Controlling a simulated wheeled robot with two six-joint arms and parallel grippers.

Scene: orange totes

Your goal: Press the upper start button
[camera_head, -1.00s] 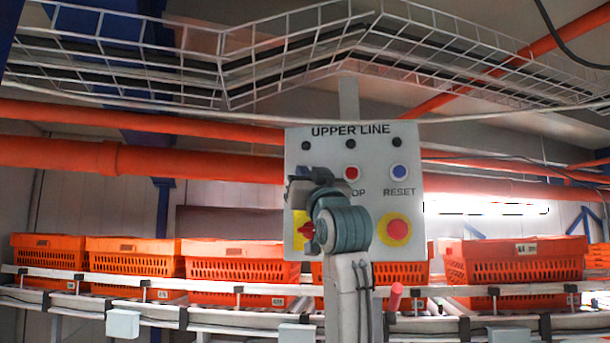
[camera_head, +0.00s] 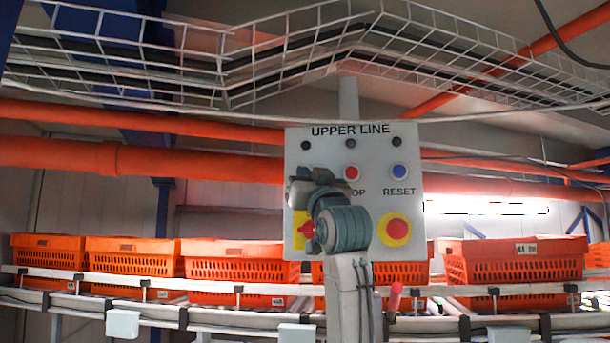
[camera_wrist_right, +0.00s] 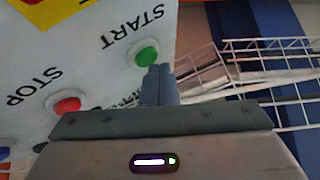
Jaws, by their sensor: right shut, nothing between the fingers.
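The control panel (camera_head: 375,278) is a light grey box labelled UPPER LINE, upright in the middle of the head view. The green start button (camera_wrist_right: 147,55) shows in the right wrist view beside the word START; in the head view my right arm hides it. My right gripper (camera_wrist_right: 158,72) is shut and empty, its fingertips at the lower right edge of the green button. I cannot tell whether they touch it. In the head view the right gripper (camera_head: 303,184) is in front of the panel's upper left part. My left gripper is not in view.
The panel also bears a red stop button (camera_head: 352,173), a blue reset button (camera_head: 399,172), a red emergency knob (camera_head: 397,229) on yellow and a red switch (camera_head: 306,230) on yellow. Orange totes (camera_head: 235,262) stand on a conveyor behind. A wire cable tray (camera_head: 225,65) runs overhead.

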